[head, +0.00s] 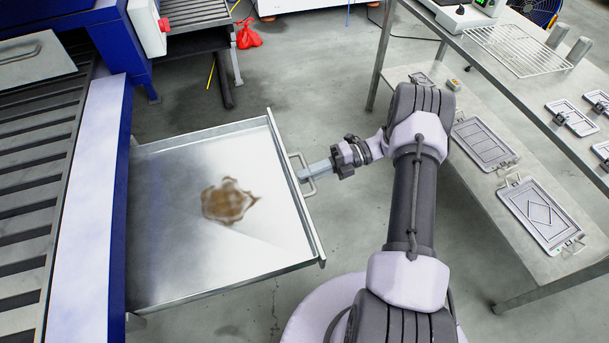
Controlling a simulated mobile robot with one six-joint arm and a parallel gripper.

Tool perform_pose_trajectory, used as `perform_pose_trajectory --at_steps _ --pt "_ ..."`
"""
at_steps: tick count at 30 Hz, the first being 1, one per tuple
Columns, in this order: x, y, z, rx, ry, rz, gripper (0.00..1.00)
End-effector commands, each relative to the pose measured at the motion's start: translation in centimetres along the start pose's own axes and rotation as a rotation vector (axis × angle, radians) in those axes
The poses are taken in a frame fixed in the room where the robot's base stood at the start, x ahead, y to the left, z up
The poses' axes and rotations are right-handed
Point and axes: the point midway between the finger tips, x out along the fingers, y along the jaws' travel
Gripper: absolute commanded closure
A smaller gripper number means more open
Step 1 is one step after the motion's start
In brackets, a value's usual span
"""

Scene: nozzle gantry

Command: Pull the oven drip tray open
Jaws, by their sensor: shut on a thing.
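The oven drip tray (170,245) is a wide, shallow metal tray with a brown stain (228,202) on its floor. It stands well out from the blue oven body (110,60), to the right of the slatted conveyor. Its front wall carries a bar handle (309,185) on the outside. My gripper (304,174) reaches in from the right and is shut on the handle. The fingertips are small in the view and partly merge with the handle. The tray's back end is hidden under the oven side.
A metal table (470,45) with a wire rack (515,50) and several flat plates stands at the right, with a lower shelf holding more plates. A red crumpled thing (248,37) lies on the floor at the back.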

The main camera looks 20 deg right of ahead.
Motion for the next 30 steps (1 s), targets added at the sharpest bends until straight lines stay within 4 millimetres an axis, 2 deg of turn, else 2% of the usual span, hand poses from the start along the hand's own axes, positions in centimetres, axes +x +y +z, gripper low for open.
perform_pose_trajectory --at_steps 6,7,10,20,23,26,30 --pt "0.0 0.0 0.0 -0.001 0.000 0.000 1.00" --pt "0.0 0.0 0.0 -0.001 0.000 0.000 0.85" --pt "0.0 0.0 0.0 -0.001 -0.001 0.000 0.66" --pt "-0.1 0.0 0.0 -0.001 -0.001 0.000 0.66" --pt "-1.1 0.1 0.1 -0.002 -0.003 0.001 0.66" --pt "-3.3 0.2 0.1 -0.002 -0.004 -0.002 0.66" --pt "-7.7 0.1 0.1 -0.003 -0.004 -0.002 0.66"
